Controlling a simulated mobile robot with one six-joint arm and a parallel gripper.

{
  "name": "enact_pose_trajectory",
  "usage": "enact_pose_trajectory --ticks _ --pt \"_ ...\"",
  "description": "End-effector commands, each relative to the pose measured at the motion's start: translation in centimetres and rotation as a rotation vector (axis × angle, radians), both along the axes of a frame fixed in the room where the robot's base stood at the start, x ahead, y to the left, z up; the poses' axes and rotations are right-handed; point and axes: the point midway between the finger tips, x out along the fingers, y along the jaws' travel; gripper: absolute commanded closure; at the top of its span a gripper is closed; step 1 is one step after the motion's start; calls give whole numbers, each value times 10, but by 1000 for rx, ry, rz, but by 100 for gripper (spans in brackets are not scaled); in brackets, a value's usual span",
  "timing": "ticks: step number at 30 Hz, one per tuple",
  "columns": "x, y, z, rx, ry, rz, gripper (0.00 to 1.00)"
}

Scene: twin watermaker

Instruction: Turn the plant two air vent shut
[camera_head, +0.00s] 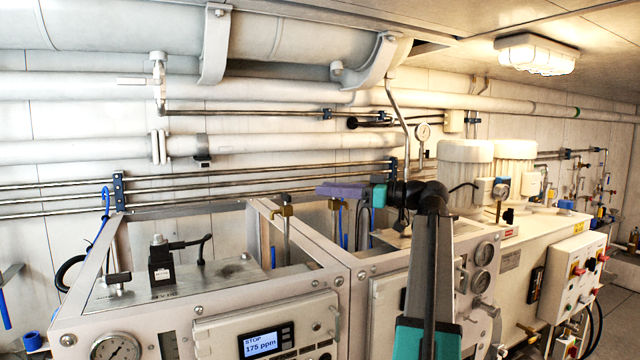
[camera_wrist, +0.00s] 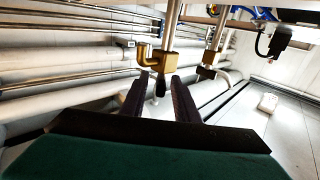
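My gripper (camera_head: 328,189) reaches left over the right-hand cabinet in the head view. In the wrist view its two dark fingers (camera_wrist: 157,84) stand apart. A brass valve (camera_wrist: 158,60) on a steel pipe lies just beyond them, with a short dark part pointing down between the fingertips. No contact can be made out. In the head view a brass fitting (camera_head: 338,204) shows just below the fingers. A second brass valve (camera_head: 283,211) stands to its left on an upright pipe. I cannot read which vent is plant two, or tell the handle's setting.
The left cabinet (camera_head: 190,312) has a display reading STOP 175 ppm and a black solenoid valve (camera_head: 160,262) on top. Metal frame rails (camera_head: 305,238) run close below my gripper. Pipes line the wall behind.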

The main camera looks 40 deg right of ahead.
Motion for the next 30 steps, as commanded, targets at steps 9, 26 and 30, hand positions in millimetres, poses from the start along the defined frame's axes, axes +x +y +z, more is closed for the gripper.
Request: enact_pose_trajectory --ticks 9,26,30 --pt "26 13 0 0 1 1 72" --pt "27 13 0 0 0 -1 100" --pt "26 14 0 0 0 -2 100"
